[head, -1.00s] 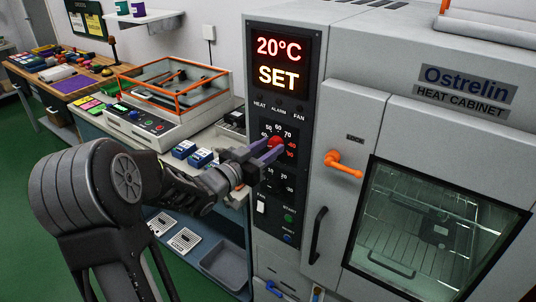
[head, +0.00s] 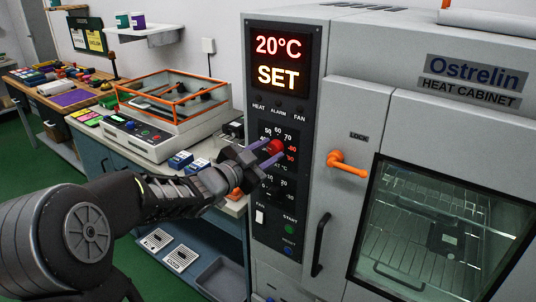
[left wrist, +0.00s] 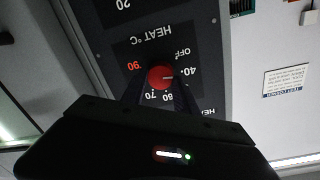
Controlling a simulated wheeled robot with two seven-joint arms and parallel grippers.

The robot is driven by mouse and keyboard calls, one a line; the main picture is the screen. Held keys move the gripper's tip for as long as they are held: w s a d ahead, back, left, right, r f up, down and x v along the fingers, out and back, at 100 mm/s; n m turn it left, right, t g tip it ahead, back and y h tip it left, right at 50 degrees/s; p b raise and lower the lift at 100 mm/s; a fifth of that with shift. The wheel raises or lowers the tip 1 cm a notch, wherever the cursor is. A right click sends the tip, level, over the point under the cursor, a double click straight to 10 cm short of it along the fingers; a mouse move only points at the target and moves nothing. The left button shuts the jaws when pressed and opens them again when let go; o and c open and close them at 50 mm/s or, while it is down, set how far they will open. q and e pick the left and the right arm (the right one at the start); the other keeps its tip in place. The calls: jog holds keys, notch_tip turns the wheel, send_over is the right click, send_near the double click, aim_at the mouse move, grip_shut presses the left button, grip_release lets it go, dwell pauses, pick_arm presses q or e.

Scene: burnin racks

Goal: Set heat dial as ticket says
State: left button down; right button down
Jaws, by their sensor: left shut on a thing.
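The red heat dial (head: 276,146) is on the black control panel of the heat cabinet (head: 440,130), with temperature numbers around it. My left gripper (head: 268,152) is shut on the dial, its purple fingers reaching in from the left. In the left wrist view, which shows the panel upside down, the red dial (left wrist: 160,77) sits between the fingertips. A pale mark on it points about toward 40; some numbers are hidden by the fingers. The display (head: 279,61) reads 20°C and SET. I cannot identify the ticket. My right gripper is not in view.
An orange lock handle (head: 347,165) and a black door handle (head: 320,245) stick out right of the panel. The fan dial (head: 272,188) and switches sit below. A bench with an orange-framed tester (head: 172,100) and blue blocks (head: 181,160) stands left.

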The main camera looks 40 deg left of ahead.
pick_arm(q)
jog(key=c, duration=0.9)
grip_release()
jog(key=shift+c, duration=0.2)
jog(key=shift+s, duration=0.1)
jog(key=s, duration=0.7)
jog(key=shift+s+r, duration=0.15)
jog(key=shift+s, duration=0.2)
jog(key=shift+a, duration=0.1)
